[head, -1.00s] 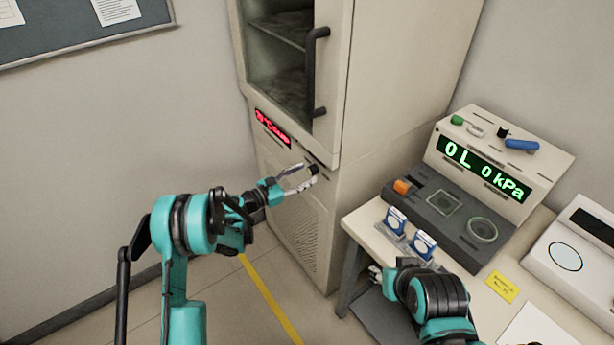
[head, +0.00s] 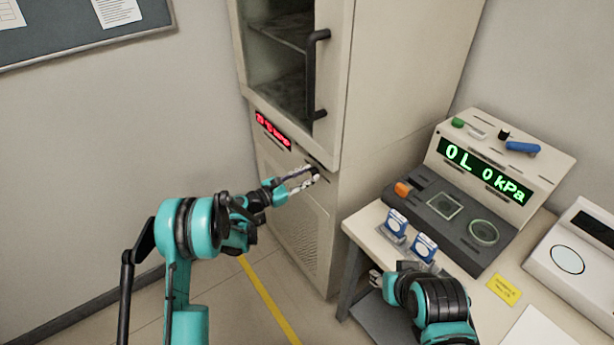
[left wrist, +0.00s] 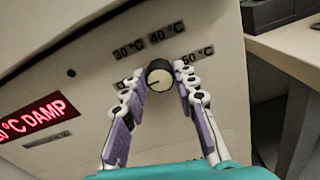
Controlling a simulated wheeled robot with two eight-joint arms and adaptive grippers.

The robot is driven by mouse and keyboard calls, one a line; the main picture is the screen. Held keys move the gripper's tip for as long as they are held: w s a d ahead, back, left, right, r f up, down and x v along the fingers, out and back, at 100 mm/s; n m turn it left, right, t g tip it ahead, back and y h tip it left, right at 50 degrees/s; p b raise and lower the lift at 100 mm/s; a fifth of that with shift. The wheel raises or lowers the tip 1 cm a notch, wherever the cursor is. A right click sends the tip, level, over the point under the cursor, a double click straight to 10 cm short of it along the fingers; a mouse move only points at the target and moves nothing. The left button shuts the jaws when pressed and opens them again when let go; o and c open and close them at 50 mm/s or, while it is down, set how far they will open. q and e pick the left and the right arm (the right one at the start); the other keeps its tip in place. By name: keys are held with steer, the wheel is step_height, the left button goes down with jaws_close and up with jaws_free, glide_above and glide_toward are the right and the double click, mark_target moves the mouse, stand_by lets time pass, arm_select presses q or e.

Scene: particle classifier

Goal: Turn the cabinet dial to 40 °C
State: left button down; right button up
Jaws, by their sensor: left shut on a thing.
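The cabinet dial (left wrist: 159,75) is a round black knob with a pale face on the sloping cabinet front. Temperature labels surround it: 30 °C (left wrist: 128,50) at upper left, 40 °C (left wrist: 167,32) above and 50 °C (left wrist: 194,56) at right. A further label at left is partly hidden by a finger. I cannot read the dial's pointer surely. My left gripper (left wrist: 160,82) has one finger on each side of the dial and is shut on it; in the head view the gripper (head: 314,176) reaches the cabinet front. My right gripper (head: 376,277) is mostly hidden behind its arm.
The cabinet (head: 392,110) has a red display (left wrist: 43,116) reading "DAMP" after a partly cut-off temperature. At right, a table (head: 366,222) carries a console with a green readout (head: 484,172) and two blue-and-white items (head: 397,223). Floor left of the cabinet is clear.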

arm_select(q)
steer(key=shift+m, duration=0.3)
steer(key=m, duration=0.6)
steer(key=shift+m, duration=0.3)
steer(key=m, duration=0.7)
steer(key=shift+f, duration=0.1)
steer(key=m, duration=0.4)
steer(key=shift+m, duration=2.7)
steer(key=c, duration=1.2)
jaws_free()
